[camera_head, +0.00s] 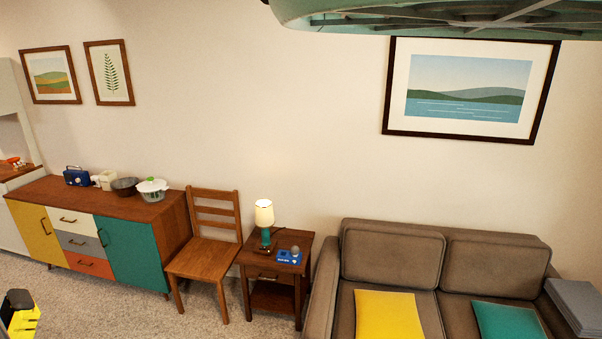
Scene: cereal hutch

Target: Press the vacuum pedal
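I see no vacuum and no pedal that I can make out. A yellow and black object (20,312) is cut off at the lower left corner, and I cannot tell what it is. My gripper does not show clearly anywhere in the head view.
A sideboard (168,207), a wooden chair (205,258), a side table (310,258) with a lamp (264,213) and a brown sofa (390,248) line the wall. Carpet (110,305) is open in front of the sideboard. A teal ribbed thing (440,14) crosses the top edge.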

